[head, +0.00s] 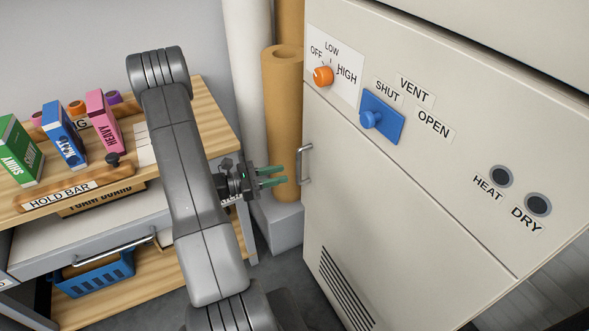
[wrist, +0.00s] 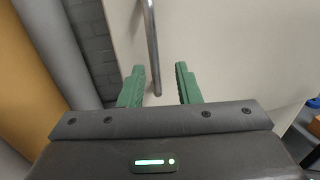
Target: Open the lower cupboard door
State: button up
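The lower cupboard door (head: 390,220) is a cream panel with a vent grille, under the control panel on the right in the head view. It looks shut. Its handle (head: 305,164) is a short upright metal bar near the door's left edge. My gripper (head: 284,176) is open, with green fingers pointing at the handle from the left. In the wrist view the handle (wrist: 152,50) runs down from the top, and its lower end appears between the two open fingertips (wrist: 158,85). The fingers do not close on it. Whether the handle is between the fingers in depth I cannot tell.
An orange knob (head: 323,76), a blue vent slider (head: 381,118) and two dark round buttons (head: 501,176) are on the cabinet above the door. Brown and white rolls (head: 284,110) stand left of the cabinet. A wooden bench (head: 215,110) with boxes is behind my arm.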

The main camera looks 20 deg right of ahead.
aim_at(298, 181)
jog(key=shift+d, duration=3.5)
grip_shut()
